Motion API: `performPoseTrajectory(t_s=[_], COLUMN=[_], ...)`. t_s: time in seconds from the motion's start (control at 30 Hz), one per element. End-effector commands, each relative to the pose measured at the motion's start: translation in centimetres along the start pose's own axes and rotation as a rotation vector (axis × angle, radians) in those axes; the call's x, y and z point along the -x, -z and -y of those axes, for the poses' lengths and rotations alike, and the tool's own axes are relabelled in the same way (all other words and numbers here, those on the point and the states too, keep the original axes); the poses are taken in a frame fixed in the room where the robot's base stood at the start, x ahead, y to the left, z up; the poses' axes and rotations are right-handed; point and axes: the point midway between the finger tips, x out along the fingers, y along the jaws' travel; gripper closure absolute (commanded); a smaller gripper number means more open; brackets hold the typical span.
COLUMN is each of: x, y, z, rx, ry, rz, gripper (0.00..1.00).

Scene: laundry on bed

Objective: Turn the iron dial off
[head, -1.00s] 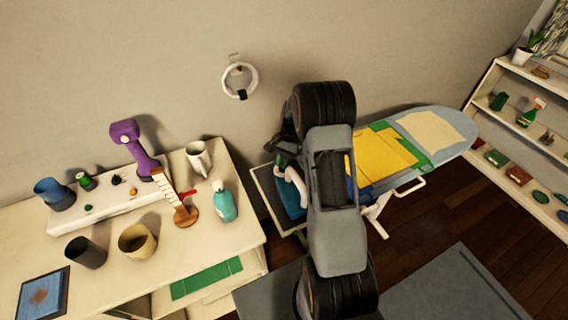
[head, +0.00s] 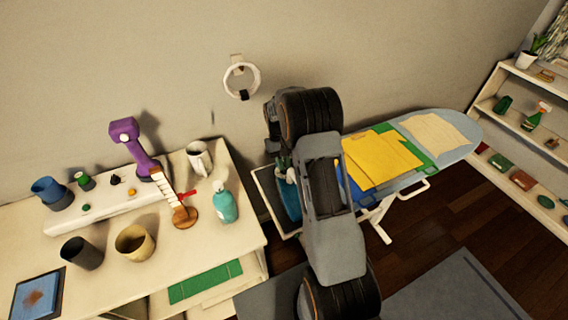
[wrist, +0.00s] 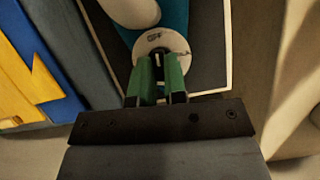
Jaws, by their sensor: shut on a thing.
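The iron is blue-teal with a white handle. In the head view, part of its blue body (head: 289,202) shows on the rest at the near end of the ironing board, left of my arm. In the wrist view, its white handle (wrist: 138,10) is at the top and its round, pale dial plate (wrist: 160,39) with small dark markings is just below. My gripper (wrist: 160,64) has green fingers pointing down at this dial, shut on its knob, which the fingers mostly hide. I cannot read the dial's setting.
The ironing board (head: 452,128) holds folded yellow, green and cream cloths (head: 378,160). A table (head: 120,278) at left bears a purple device (head: 138,150), a teal bottle (head: 224,204) and mugs. A shelf (head: 510,128) stands at right. Dark floor lies below the board.

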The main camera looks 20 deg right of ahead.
Motion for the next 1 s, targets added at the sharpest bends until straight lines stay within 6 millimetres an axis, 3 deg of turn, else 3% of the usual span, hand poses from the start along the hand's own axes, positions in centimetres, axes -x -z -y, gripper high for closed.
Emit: performPoseTrajectory(t_s=[0.3, 0.83, 0.87, 1.0], x=[0.05, 0.07, 0.07, 0.05], y=[0.00, 0.01, 0.01, 0.01], z=[0.13, 0.06, 0.05, 0.05], rx=[0.096, 0.115, 0.115, 0.114], ry=[-0.040, -0.048, -0.048, -0.048], rz=[-0.002, -0.002, -0.002, -0.002], gripper=[1.00, 1.00, 0.87, 0.73])
